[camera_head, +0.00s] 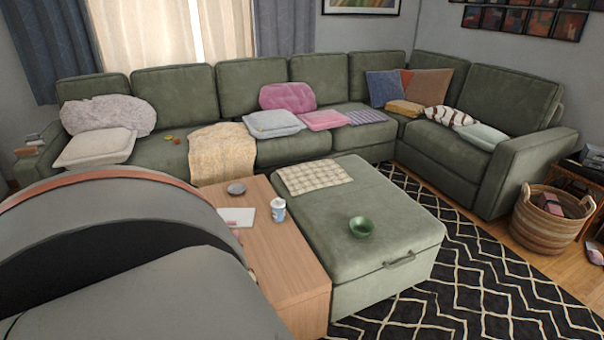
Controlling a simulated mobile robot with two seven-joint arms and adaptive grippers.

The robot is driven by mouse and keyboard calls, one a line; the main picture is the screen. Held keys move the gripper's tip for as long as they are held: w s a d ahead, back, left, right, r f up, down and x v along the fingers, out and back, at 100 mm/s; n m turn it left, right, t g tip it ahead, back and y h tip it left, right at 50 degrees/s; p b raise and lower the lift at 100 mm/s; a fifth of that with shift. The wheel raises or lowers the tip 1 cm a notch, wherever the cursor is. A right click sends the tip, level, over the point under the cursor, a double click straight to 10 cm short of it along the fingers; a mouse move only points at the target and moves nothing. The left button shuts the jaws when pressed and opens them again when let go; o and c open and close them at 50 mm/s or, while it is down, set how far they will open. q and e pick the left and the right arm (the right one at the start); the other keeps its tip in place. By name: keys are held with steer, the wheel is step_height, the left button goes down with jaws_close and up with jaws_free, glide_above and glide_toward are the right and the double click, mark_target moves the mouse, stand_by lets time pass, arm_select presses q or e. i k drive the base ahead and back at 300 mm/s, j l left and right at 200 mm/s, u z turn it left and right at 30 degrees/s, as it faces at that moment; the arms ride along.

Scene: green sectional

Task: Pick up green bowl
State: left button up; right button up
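The green bowl (361,227) sits upright on the green ottoman (340,262), near its front right part above the handle. It looks empty and nothing covers it. A large grey and orange-brown part fills the lower left of the head view, likely a link of my own arm. Neither gripper's fingers show in this view, and nothing touches the bowl.
A wooden table (283,268) abuts the ottoman's left side, with a cup (279,210), a grey round object (236,188) and a white item (236,216). A checkered cloth (313,177) lies behind the bowl. A sectional (180,153) and basket (551,220) stand beyond.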

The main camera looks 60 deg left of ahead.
mark_target(361, 228)
steer(key=u, duration=1.3)
steer(key=i+l, duration=0.35)
steer(key=i, duration=0.2)
steer(key=i+l+u, duration=0.1)
steer(key=i+l, duration=0.25)
steer(key=i, duration=0.25)
